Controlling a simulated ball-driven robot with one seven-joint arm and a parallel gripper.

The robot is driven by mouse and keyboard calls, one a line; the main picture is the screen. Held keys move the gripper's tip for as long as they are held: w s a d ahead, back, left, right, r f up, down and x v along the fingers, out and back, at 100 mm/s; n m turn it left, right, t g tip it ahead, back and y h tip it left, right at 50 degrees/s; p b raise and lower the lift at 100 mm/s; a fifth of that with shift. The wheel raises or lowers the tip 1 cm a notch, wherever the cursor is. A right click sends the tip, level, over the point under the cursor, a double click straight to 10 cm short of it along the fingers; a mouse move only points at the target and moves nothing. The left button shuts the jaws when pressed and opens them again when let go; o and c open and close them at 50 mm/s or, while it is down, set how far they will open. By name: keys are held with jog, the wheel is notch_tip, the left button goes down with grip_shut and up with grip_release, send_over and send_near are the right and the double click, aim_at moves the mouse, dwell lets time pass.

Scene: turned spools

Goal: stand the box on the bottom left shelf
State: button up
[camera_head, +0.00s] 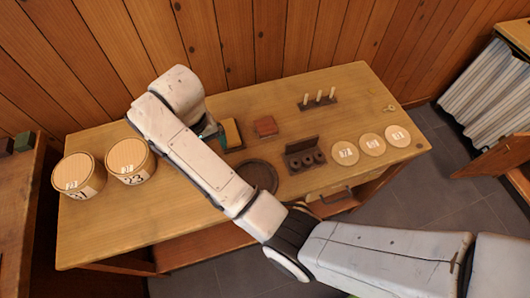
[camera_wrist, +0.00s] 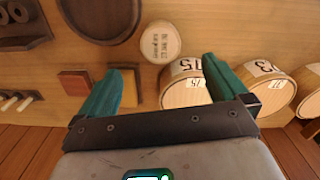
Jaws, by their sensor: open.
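Which thing is the box is not clear. A yellow block (camera_head: 232,132) lies on the wooden table beside a flat reddish-brown block (camera_head: 265,126). In the wrist view the yellow block (camera_wrist: 130,90) shows just inside the left finger, partly hidden by it, and the reddish-brown block (camera_wrist: 74,85) lies outside that finger. My gripper (camera_wrist: 160,85) is open and empty above the table, its green fingers wide apart. In the head view my arm mostly hides it. A lower shelf board (camera_head: 195,247) shows under the table's front; its left compartment is mostly hidden.
A labelled round piece (camera_wrist: 160,42) stands nearby. A dark round tray (camera_head: 260,177), holed block (camera_head: 305,156), peg rack (camera_head: 318,101) and pale discs (camera_head: 372,145) lie right.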

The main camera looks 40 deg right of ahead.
jog(key=s+d+f, duration=0.2)
jog(key=s+d, duration=0.1)
jog(key=s, duration=0.1)
jog(key=s+d+f, duration=0.3)
jog(key=s+d, duration=0.1)
jog(key=s+d+f, duration=0.2)
jog(key=s+d, duration=0.2)
jog(key=shift+s+d+f, duration=0.1)
jog(key=shift+d+f, duration=0.1)
jog(key=s+d, duration=0.3)
jog(key=s, duration=0.6)
jog(key=s+d+t, duration=0.1)
jog(key=s+d, duration=0.2)
jog(key=s, duration=0.6)
jog(key=shift+n, duration=0.3)
jog(key=shift+s, duration=0.1)
